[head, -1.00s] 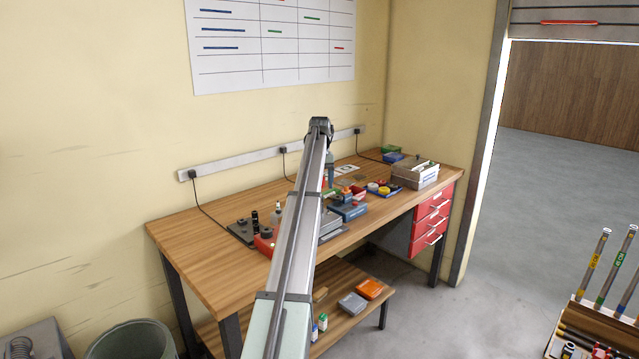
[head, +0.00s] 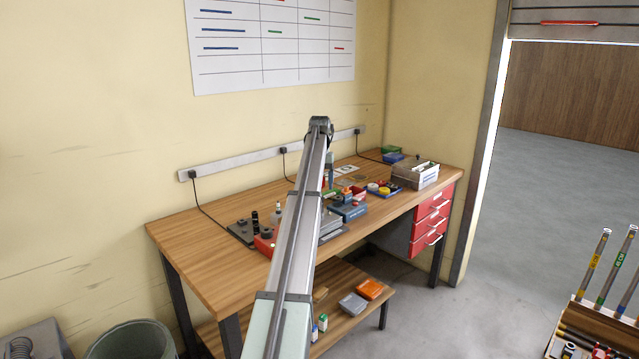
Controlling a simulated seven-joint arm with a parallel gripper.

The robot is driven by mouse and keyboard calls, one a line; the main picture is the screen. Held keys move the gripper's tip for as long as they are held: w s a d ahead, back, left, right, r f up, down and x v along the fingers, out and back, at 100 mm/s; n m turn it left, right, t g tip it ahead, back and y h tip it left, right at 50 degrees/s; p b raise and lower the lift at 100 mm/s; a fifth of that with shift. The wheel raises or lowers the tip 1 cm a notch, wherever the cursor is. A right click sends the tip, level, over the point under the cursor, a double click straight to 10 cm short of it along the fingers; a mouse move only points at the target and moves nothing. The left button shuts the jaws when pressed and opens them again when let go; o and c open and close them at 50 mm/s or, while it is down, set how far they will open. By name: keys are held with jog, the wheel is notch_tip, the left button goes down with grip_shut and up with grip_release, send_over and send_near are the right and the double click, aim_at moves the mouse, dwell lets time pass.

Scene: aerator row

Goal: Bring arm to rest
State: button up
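My arm reaches forward from the bottom middle of the head view, over the wooden workbench (head: 190,247). Its far end stands above the bench near the wall. My gripper cannot be made out; the arm hides the part of the bench behind it. Whether the gripper holds anything does not show.
Small parts, a red box (head: 264,243), a blue box (head: 348,211) and a grey bin (head: 414,176) stand on the bench. A lower shelf (head: 345,318) holds an orange box (head: 370,289). A bin (head: 132,342) stands at lower left, a rack (head: 600,325) at lower right. Open floor lies beyond the doorway.

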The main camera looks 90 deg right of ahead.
grip_shut()
jog(key=n, duration=0.6)
jog(key=shift+n, duration=0.8)
jog(key=n, duration=0.5)
jog(key=shift+n, duration=0.3)
jog(key=shift+f+n, duration=0.1)
jog(key=shift+n, duration=1)
